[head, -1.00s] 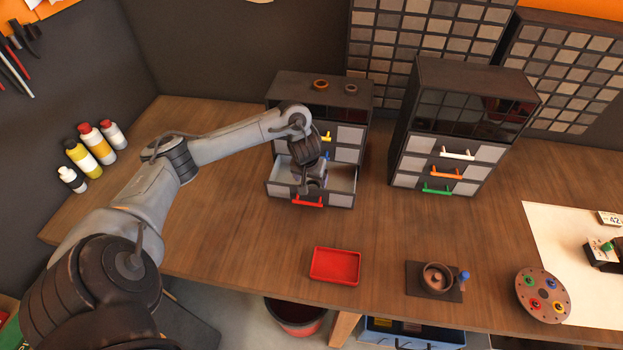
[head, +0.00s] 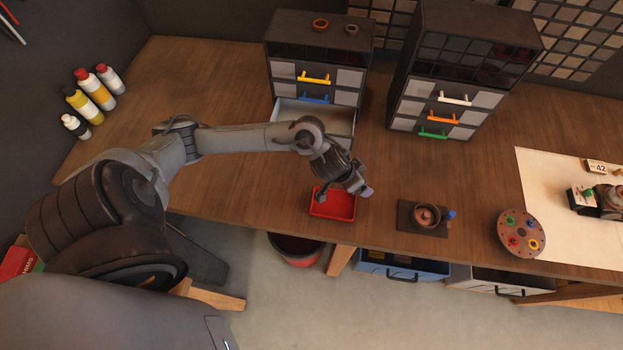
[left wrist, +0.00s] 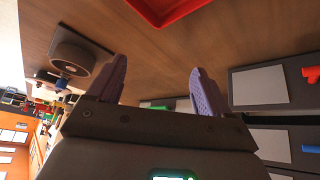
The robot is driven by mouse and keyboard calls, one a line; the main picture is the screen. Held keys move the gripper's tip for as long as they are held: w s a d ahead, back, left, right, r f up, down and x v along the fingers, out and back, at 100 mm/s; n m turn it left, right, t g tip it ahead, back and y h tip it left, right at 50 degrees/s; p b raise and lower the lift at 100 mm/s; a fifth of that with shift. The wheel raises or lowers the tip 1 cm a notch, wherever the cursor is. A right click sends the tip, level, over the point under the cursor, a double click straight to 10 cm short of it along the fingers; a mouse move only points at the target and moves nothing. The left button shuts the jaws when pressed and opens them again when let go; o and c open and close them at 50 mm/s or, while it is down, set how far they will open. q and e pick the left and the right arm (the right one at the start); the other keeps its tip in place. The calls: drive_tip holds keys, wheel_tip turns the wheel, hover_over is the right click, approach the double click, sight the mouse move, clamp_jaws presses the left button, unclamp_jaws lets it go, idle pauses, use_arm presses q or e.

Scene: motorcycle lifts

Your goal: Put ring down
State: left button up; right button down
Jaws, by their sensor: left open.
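My left gripper (head: 362,188) is over the back right part of the red tray (head: 320,211). Its two purple fingers (left wrist: 157,75) are spread apart in the left wrist view, with nothing visible between them. Part of the red tray also shows at the top of that view (left wrist: 168,12). I cannot make out a ring in the gripper or in the visible part of the tray. A round brown pot (head: 426,216) stands on a dark square plate to the right. It also shows in the left wrist view (left wrist: 72,57). My right gripper is not in view.
An open drawer (head: 340,122) sticks out of the left cabinet (head: 285,50). A second cabinet (head: 470,60) stands to its right. A round palette (head: 521,233) lies at the right. Several bottles (head: 95,88) stand at the back left. The table between is clear.

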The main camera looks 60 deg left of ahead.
use_arm(q)
drive_tip(key=shift+m+t, duration=0.5)
drive_tip(key=shift+m, duration=0.3)
drive_tip(key=s+d, duration=0.1)
drive_tip(key=d, duration=0.2)
drive_tip(key=s+d, duration=0.1)
drive_tip(key=d, duration=0.2)
drive_tip(key=s+d, duration=0.2)
drive_tip(key=shift+d+r, duration=0.25)
drive_tip(key=shift+d, duration=0.15)
drive_tip(key=s, duration=0.1)
drive_tip(key=s+d, duration=0.1)
drive_tip(key=shift+s+r, duration=0.35)
drive_tip(key=s+a+g, duration=0.2)
drive_tip(key=s+g, duration=0.1)
drive_tip(key=s, duration=0.9)
drive_tip(key=shift+s+a+r+g+y, duration=0.3)
drive_tip(key=shift+a+r, duration=0.05)
drive_tip(key=shift+a, duration=0.05)
drive_tip(key=shift+r, duration=0.1)
wheel_tip(320, 180, up, 16)
drive_tip(key=p, duration=1.6)
drive_tip(key=shift+c, duration=0.2)
